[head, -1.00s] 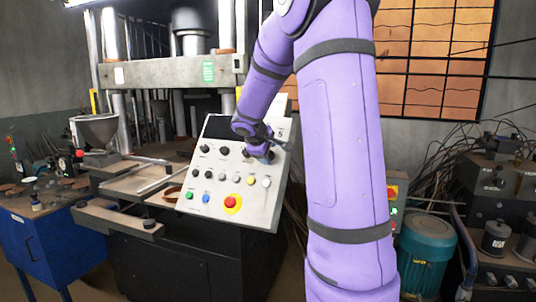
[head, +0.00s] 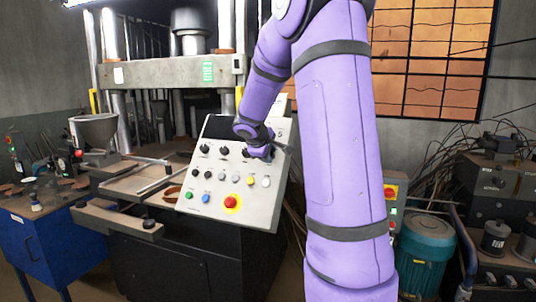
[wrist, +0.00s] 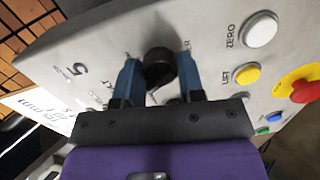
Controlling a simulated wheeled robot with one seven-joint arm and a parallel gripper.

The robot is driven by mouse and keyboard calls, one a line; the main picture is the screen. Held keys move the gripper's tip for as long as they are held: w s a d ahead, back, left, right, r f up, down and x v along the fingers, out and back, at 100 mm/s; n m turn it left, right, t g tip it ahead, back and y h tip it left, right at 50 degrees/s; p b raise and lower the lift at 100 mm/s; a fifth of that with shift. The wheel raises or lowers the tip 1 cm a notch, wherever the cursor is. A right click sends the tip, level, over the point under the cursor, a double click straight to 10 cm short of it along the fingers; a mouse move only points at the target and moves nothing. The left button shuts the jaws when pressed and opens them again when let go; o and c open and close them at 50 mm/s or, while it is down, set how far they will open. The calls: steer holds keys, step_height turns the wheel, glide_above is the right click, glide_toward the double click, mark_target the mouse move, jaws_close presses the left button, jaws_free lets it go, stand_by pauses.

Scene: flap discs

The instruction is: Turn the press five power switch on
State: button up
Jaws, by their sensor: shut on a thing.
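The slanted, light grey control panel (head: 262,216) faces me in the head view, with rows of black knobs and coloured buttons. In the wrist view a round black knob (wrist: 160,68) sits beside a large printed 5 on the panel (wrist: 105,45); lettering next to the knob is partly covered. My gripper (wrist: 159,70) is shut on this knob, one blue finger on each side. In the head view my gripper (head: 264,151) is at the panel's upper right and mostly hides the knob. I cannot read the knob's setting.
White (wrist: 261,29) and yellow (wrist: 246,74) buttons lie close to the right finger. A red emergency stop (head: 231,202) on a yellow disc is lower on the panel. The press frame (head: 160,72) stands behind. A blue cabinet (head: 45,245) is at left.

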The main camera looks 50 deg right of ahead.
steer(key=m, duration=0.5)
steer(key=shift+m+t, duration=0.3)
steer(key=shift+m, duration=0.1)
steer(key=m, duration=0.5)
steer(key=shift+y, duration=0.3)
steer(key=shift+m, duration=0.3)
steer(key=o, duration=0.9)
steer(key=shift+r, duration=0.1)
